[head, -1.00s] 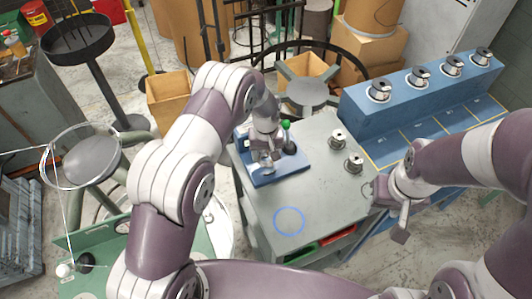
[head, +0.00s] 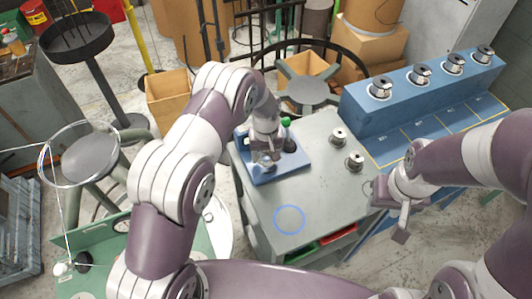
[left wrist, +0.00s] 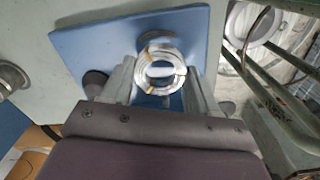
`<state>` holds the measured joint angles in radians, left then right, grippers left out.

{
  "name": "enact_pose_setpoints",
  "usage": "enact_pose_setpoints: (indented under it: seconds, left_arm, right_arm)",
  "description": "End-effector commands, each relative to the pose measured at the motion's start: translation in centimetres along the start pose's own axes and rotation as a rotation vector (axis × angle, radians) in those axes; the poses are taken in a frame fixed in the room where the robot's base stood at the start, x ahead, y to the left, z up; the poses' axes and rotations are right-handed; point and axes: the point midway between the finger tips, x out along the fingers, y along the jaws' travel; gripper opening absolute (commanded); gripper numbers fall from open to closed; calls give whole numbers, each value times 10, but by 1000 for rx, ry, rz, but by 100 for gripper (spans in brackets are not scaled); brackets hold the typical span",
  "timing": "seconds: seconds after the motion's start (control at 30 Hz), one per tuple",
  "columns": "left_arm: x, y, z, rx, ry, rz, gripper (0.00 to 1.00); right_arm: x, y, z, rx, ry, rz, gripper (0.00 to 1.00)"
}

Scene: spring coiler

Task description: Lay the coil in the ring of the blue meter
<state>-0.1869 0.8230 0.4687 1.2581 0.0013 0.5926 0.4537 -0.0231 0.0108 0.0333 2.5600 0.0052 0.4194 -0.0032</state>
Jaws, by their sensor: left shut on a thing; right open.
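The coil (left wrist: 165,85) is a small silvery ring of wire with orange ties. My left gripper (left wrist: 160,82) is shut on it, with a finger on each side. In the head view my left gripper (head: 265,158) is over a blue plate (head: 293,170) on the grey cabinet top. The plate also shows below the coil in the left wrist view (left wrist: 90,48). A blue ring (head: 289,219) lies flat and empty on the cabinet top, nearer me. I cannot tell which blue part is the meter. My right gripper (head: 398,215) is open and empty beside the cabinet's right edge.
Two silver spools (head: 338,136) stand on the cabinet top, right of the plate. A blue bench (head: 360,112) with several spools and yellow-lined bays is at the right. A wire hoop (head: 45,160) is at the left. The cabinet top around the blue ring is clear.

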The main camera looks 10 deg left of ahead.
Motion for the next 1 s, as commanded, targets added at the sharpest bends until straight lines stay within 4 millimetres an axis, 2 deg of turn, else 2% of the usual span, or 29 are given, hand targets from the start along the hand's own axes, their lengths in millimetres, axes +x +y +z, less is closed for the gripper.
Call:
enact_pose_setpoints:
  seconds: [0.83, 0.87, 0.93, 1.0]
  left_arm:
    - [22, 0, 0, 0, 1, 0, 22]
    - [21, 0, 0, 0, 1, 0, 66]
    - [21, 0, 0, 0, 1, 0, 89]
    - [21, 0, 0, 0, 0, 0, 89]
  right_arm:
    - [17, 0, 2, 0, 0, 0, 43]
    - [16, 0, 2, 0, 0, 0, 43]
    - [16, 0, 2, 0, 0, 0, 43]
    - [16, 0, 2, 0, 0, 0, 43]
